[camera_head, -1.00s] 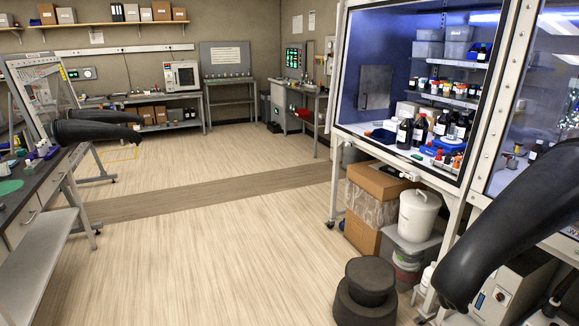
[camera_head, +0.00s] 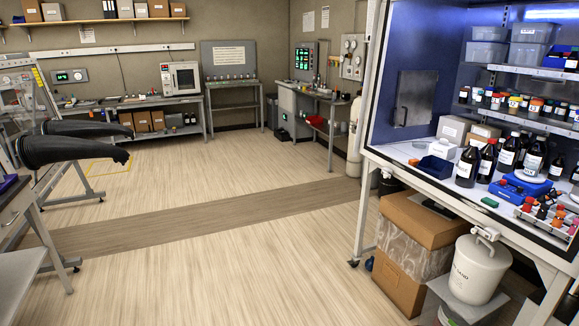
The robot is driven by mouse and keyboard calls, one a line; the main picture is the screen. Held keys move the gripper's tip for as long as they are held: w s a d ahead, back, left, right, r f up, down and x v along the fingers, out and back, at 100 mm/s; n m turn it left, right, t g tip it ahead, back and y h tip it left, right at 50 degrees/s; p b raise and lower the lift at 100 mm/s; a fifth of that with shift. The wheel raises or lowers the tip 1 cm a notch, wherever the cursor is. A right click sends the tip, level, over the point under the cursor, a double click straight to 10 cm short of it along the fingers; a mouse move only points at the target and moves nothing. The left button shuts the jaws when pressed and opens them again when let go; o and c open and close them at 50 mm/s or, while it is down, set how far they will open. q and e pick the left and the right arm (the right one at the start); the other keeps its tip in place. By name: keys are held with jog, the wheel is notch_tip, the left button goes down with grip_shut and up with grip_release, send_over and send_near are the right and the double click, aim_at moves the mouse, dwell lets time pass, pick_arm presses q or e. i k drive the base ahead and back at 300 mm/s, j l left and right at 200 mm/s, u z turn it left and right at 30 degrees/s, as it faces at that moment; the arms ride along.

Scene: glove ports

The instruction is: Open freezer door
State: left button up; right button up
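No door in the camera_head view is clearly marked as a freezer door. A small grey door (camera_head: 415,98) with a dark vertical handle (camera_head: 401,116) is on the blue inner wall of the glovebox (camera_head: 376,90) at the right. It looks shut. Neither of my grippers shows in this view. Two black gloves (camera_head: 70,150) stick out from the left and are not my grippers.
The wooden floor (camera_head: 200,260) is clear ahead. A cardboard box (camera_head: 425,218) and a white lidded bucket (camera_head: 474,268) stand under the glovebox, which holds bottles (camera_head: 468,163). A bench with a white oven-like box (camera_head: 180,77) is at the back. A grey bench (camera_head: 18,205) stands at the left.

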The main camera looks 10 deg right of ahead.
aim_at(415, 89)
jog(key=i, duration=1.7)
jog(key=i+z, duration=0.45)
jog(key=i+j+z, duration=0.15)
jog(key=i+z, duration=0.3)
jog(key=i+j+z, duration=0.4)
jog(key=l, duration=0.1)
